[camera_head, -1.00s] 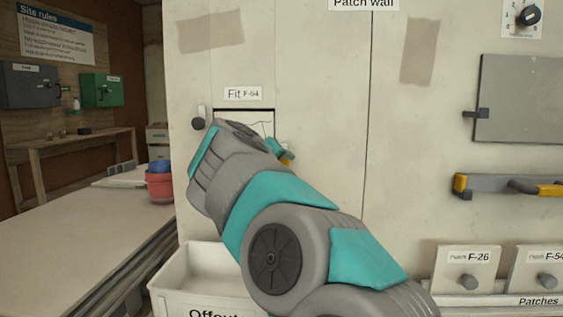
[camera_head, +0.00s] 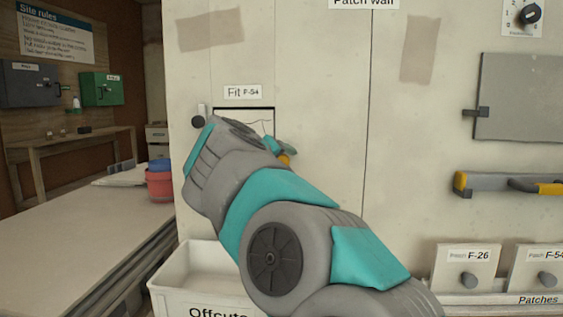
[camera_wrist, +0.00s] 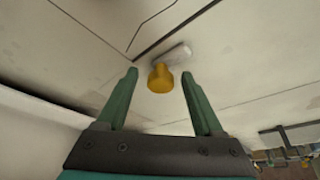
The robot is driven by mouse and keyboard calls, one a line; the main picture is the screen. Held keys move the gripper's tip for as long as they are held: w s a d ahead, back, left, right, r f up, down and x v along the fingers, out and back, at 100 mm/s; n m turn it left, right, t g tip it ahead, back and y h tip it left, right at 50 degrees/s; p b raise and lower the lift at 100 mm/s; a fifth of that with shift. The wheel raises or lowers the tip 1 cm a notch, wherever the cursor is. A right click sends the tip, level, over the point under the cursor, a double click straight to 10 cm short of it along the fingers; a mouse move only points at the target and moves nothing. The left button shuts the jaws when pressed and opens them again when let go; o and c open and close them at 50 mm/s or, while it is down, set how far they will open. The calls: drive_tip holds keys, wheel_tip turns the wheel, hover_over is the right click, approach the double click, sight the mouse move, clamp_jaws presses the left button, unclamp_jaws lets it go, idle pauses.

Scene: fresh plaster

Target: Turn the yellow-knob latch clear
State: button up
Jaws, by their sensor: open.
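The yellow-knob latch is at the lower right of the opening under the "Fit F-54" label. Its yellow knob (camera_head: 284,159) shows just below my gripper (camera_head: 281,147) in the head view. My gripper (camera_wrist: 160,75) is open, with one green finger on each side of the knob. Gaps show between the knob and both fingers. In the head view my arm and finger hide the latch bar and much of the opening.
A dark-knob latch (camera_head: 198,121) is left of the opening (camera_head: 258,118). An offcuts bin (camera_head: 185,262) stands below my arm. Patches F-26 (camera_head: 466,268) and F-54 (camera_head: 540,268) stand at lower right. A yellow-ended bar (camera_head: 500,185) juts from the wall at right.

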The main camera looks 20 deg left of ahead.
drive_tip(key=v, duration=0.7)
drive_tip(key=shift+b, duration=0.3)
